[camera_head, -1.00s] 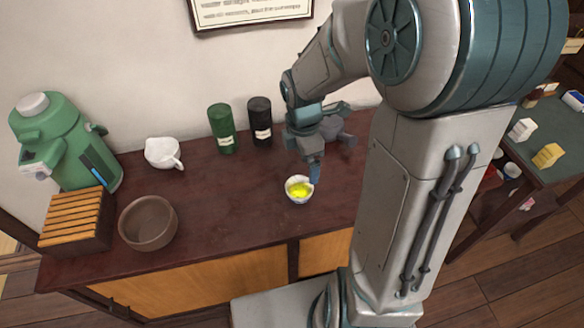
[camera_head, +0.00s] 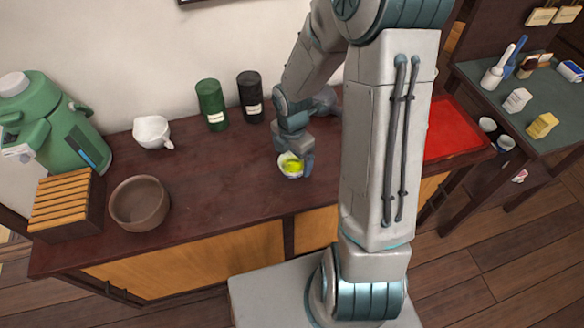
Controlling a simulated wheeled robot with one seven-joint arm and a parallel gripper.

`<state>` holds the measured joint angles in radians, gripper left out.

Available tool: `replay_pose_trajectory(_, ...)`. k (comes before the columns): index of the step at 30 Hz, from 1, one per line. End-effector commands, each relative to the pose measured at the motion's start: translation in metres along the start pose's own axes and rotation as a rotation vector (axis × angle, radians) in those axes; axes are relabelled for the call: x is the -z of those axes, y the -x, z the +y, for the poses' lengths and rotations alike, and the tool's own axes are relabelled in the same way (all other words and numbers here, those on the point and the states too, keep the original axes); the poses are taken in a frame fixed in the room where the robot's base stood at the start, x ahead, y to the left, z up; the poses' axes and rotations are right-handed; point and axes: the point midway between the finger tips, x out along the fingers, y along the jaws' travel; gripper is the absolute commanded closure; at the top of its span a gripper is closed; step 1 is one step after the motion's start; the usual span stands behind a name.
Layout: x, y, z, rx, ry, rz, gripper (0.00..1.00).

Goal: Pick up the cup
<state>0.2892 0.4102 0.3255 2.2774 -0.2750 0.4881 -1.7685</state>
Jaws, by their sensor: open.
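The cup (camera_head: 289,170) is small and white with yellow-green liquid inside. It stands upright near the front edge of the dark wooden counter (camera_head: 220,195). My gripper (camera_head: 295,160) is open and low at the cup, with a finger on its right side. The gripper covers part of the cup's back and right rim. I cannot tell whether the fingers touch the cup.
Green (camera_head: 211,104) and black (camera_head: 251,97) canisters stand behind. A white pitcher (camera_head: 151,131), brown bowl (camera_head: 139,203), slatted wooden box (camera_head: 64,203) and green dispenser (camera_head: 62,130) stand left. A red tray (camera_head: 450,130) lies right.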

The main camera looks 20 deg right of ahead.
Motion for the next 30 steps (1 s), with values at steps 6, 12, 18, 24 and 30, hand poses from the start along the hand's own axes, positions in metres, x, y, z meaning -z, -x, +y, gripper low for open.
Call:
replay_pose_trajectory(6, 0.001, -0.035, -0.002, 0.004, 0.001, 0.003, 0.06)
replay_pose_trajectory(12, 0.001, -0.045, -0.002, 0.001, 0.000, 0.001, 0.06)
replay_pose_trajectory(18, 0.000, -0.045, -0.002, 0.001, -0.001, 0.000, 0.14)
replay_pose_trajectory(24, 0.000, -0.045, -0.002, 0.001, -0.001, 0.000, 0.58)
replay_pose_trajectory(30, 0.000, -0.044, -0.002, 0.000, -0.001, 0.000, 0.58)
